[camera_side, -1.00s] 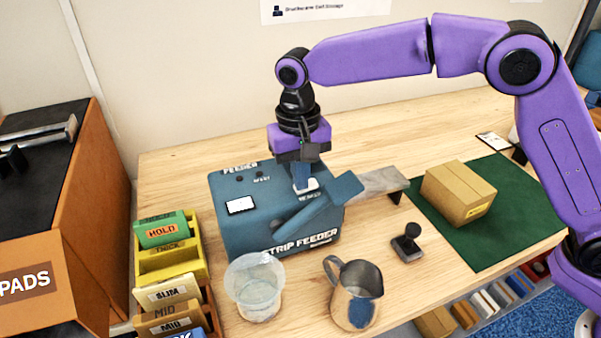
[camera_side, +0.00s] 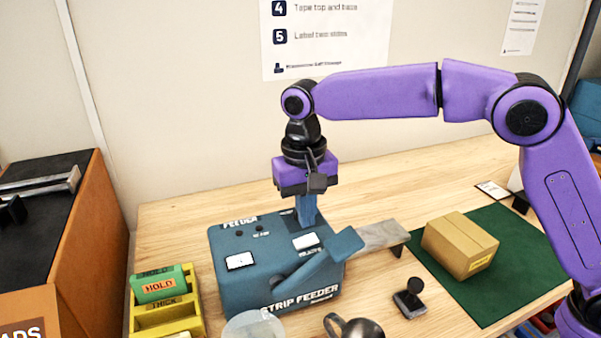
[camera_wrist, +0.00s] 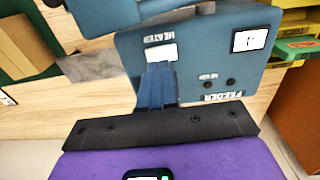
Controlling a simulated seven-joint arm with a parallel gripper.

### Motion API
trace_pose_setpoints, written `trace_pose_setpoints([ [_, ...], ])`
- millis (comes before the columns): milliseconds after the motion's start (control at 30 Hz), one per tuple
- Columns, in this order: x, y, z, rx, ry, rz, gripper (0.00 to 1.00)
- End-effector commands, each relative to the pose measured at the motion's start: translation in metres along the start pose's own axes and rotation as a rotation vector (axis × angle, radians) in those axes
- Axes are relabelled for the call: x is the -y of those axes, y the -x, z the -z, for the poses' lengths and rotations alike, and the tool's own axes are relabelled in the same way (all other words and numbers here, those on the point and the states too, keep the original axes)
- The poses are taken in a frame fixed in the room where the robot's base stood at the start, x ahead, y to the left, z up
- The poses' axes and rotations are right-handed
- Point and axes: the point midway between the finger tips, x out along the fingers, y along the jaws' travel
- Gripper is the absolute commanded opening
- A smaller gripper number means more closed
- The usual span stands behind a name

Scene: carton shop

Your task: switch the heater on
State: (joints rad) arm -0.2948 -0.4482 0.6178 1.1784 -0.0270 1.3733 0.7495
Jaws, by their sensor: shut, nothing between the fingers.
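The blue strip feeder (camera_side: 262,282) stands on the wooden bench. On its top, a white plate-like switch (camera_side: 306,241) sits beside the heater label; it also shows in the wrist view (camera_wrist: 161,52), partly covered by my fingers. I cannot tell which way the switch is set. My gripper (camera_side: 308,224) points down just above and behind this switch, with its blue fingers shut and empty. In the wrist view, the fingertips (camera_wrist: 160,66) overlap the switch's near edge; the side view shows them apart from its face.
A second white panel (camera_side: 240,261) and two dark round lamps lie left on the feeder top. A blue lever (camera_side: 320,265) crosses its right side. A carton (camera_side: 460,246) on a green mat, a stamp (camera_side: 409,298), a metal jug (camera_side: 354,328) and a clear cup (camera_side: 252,325) stand around.

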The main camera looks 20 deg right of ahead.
Motion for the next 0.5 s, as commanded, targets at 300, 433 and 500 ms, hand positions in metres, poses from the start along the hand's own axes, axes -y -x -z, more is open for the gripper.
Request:
trace_pose_setpoints([
  [300, 0.007, 0.058, 0.000, -0.003, 0.000, 0.003, 0.00],
  [433, 0.008, 0.075, 0.000, -0.002, 0.000, 0.002, 0.00],
  [500, 0.009, 0.082, 0.000, -0.002, -0.001, 0.002, 0.00],
])
